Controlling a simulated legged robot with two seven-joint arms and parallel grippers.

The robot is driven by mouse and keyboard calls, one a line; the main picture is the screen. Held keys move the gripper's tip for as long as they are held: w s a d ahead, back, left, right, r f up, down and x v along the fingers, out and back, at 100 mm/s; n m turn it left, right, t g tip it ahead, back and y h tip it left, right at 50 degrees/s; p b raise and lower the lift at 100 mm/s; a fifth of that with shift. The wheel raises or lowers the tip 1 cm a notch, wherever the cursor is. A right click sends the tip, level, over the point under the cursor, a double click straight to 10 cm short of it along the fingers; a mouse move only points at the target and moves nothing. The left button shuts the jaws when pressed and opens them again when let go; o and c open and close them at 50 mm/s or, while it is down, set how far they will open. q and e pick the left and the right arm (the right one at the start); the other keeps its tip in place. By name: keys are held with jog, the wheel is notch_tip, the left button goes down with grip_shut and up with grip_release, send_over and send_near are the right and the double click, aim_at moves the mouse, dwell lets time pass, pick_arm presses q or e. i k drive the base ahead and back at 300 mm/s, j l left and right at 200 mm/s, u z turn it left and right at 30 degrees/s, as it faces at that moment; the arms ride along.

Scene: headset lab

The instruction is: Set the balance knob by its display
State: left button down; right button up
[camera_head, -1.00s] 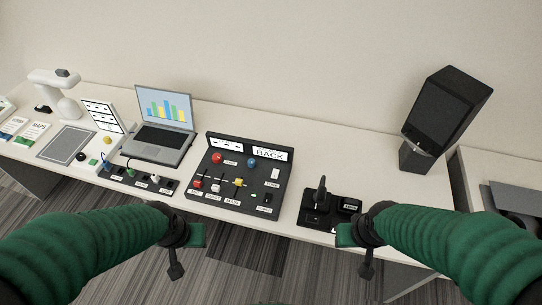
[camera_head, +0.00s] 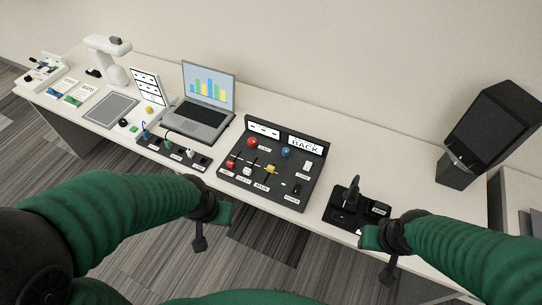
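A black control console (camera_head: 240,196) stands on the table in the middle of the view. It carries a red knob (camera_head: 252,142) and a blue knob (camera_head: 285,152), with small labels too blurred to read, so I cannot tell which is the balance knob. Behind the knobs are a white display with dark dashes (camera_head: 263,128) and a panel reading BACK (camera_head: 305,145). Sliders with red, white and yellow caps sit in front. My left gripper (camera_head: 224,214) is in front of the table edge, apart from the console. My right gripper (camera_head: 369,238) is near the table's front edge. Their finger openings are unclear.
A black joystick box (camera_head: 345,213) stands close to my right gripper. A laptop (camera_head: 203,99), a small switch box (camera_head: 175,152) and a white robot arm model (camera_head: 112,63) are to the left. A black speaker (camera_head: 490,125) stands at the right. The table behind the console is clear.

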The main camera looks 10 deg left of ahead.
aim_at(286, 151)
jog(key=i+j+z, duration=0.2)
jog(key=i, duration=0.2)
jog(key=i+j+z, duration=0.25)
jog(key=i, duration=0.2)
